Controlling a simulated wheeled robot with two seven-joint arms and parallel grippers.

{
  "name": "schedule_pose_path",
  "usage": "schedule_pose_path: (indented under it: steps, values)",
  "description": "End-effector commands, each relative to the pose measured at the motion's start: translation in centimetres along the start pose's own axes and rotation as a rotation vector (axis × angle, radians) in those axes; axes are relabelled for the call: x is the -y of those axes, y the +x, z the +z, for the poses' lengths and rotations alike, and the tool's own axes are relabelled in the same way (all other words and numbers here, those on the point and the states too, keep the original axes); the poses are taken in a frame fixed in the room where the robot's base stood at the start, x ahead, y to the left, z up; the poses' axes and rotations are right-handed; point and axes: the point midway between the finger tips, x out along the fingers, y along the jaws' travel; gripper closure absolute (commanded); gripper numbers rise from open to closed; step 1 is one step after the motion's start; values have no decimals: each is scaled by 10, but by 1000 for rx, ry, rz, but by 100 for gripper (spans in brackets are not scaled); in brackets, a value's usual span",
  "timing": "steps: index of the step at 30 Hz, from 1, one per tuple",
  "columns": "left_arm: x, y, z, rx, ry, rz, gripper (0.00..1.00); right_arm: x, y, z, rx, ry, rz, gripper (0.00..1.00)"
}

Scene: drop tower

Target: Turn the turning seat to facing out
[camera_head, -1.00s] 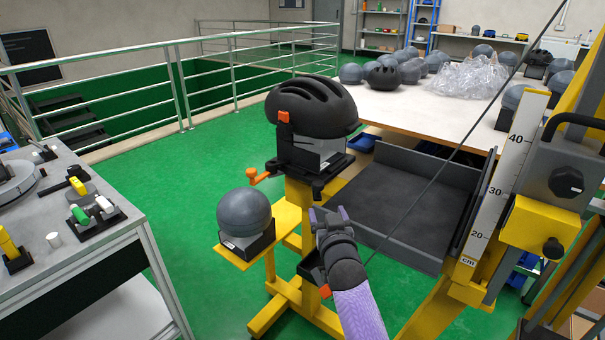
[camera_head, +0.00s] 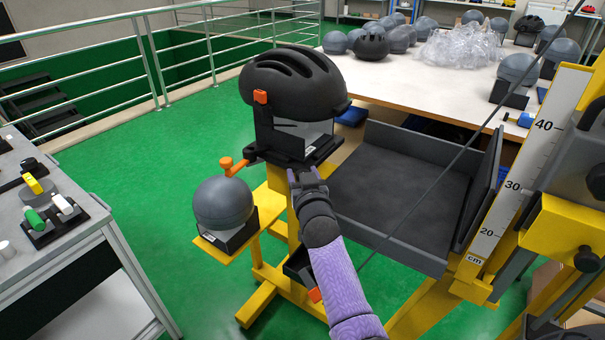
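The turning seat (camera_head: 290,152) is a black holder on top of a yellow stand. It carries a grey headform wearing a black helmet (camera_head: 295,88), with an orange clip at its left. An orange handle (camera_head: 234,166) sticks out from the seat's left side. My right gripper (camera_head: 306,174) is just below the seat's front edge, pointing up at it, in front of the yellow post. Its fingers are small and partly merge with the dark seat, so I cannot tell whether they touch it or how far apart they are. My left gripper is not in view.
A grey headform (camera_head: 223,202) sits on a yellow side shelf left of the post. A dark tray (camera_head: 395,195) with raised walls and a cm scale (camera_head: 527,155) stand to the right. A tool bench (camera_head: 60,240) is at the left. Green floor lies between.

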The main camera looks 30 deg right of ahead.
Motion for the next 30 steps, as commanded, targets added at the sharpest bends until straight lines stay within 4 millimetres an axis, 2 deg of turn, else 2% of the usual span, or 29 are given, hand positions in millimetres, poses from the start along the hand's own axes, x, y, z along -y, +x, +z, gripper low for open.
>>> schedule_pose_path:
  steps: [1, 6, 8, 30]
  values:
    - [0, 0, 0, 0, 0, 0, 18, 0, 0, 0, 0, 0, 0, 53]
    - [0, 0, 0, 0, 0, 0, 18, 0, 0, 0, 0, 0, 0, 89]
    - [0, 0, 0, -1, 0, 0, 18, 0, 0, 0, 0, 0, 0, 100]
    - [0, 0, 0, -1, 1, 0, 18, 0, 0, 0, 1, -1, 0, 100]
